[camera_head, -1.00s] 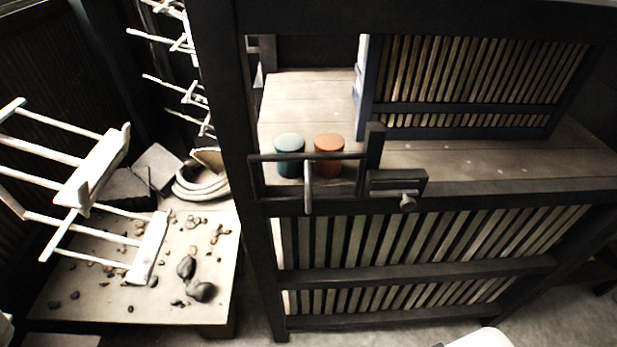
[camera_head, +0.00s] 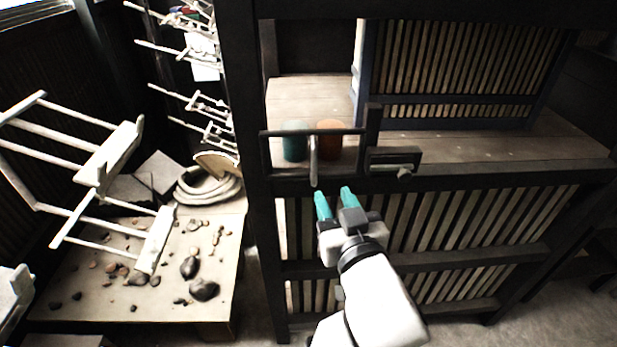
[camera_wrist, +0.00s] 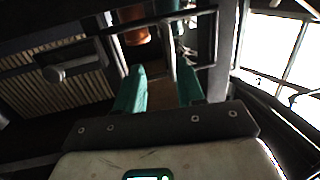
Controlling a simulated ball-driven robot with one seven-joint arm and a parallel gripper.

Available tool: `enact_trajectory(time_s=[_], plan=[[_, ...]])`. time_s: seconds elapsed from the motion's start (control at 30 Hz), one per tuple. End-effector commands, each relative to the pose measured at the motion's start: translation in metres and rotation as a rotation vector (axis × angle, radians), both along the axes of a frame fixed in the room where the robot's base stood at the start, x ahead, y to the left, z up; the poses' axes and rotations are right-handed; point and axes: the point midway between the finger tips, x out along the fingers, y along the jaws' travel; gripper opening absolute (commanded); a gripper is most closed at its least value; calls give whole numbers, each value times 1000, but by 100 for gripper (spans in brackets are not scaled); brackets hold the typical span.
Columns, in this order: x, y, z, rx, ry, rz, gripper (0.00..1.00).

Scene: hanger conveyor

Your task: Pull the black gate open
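The small black gate (camera_head: 345,131) is a thin dark frame on the front of the wooden shelf, and it looks closed. A pale vertical handle (camera_head: 313,160) hangs at its middle. My gripper (camera_head: 334,193), with teal fingers, is open and empty, just below and in front of the handle. In the wrist view my open gripper (camera_wrist: 160,70) points at the gate frame (camera_wrist: 205,14). A thin bar, apparently the handle (camera_wrist: 172,62), lies between the fingertips there. I cannot tell whether they touch it. A dark latch block (camera_head: 394,160) sits right of the gate.
A teal cylinder (camera_head: 295,141) and an orange cylinder (camera_head: 330,140) stand behind the gate on the shelf (camera_head: 460,146). A dark post (camera_head: 246,150) borders the gate on the left. White hanger frames (camera_head: 112,155) hang further left, above a stone-strewn platform (camera_head: 215,255).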

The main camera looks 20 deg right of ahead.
Motion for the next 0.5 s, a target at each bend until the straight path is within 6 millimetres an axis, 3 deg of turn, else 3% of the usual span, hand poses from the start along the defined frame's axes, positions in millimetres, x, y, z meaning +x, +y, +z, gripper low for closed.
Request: enact_trajectory(time_s=[0.1,0.27,0.5], plan=[[5,10,16,-3,-63,21,38],[19,9,20,-2,-69,22,38],[62,4,20,-2,-68,22,38]])
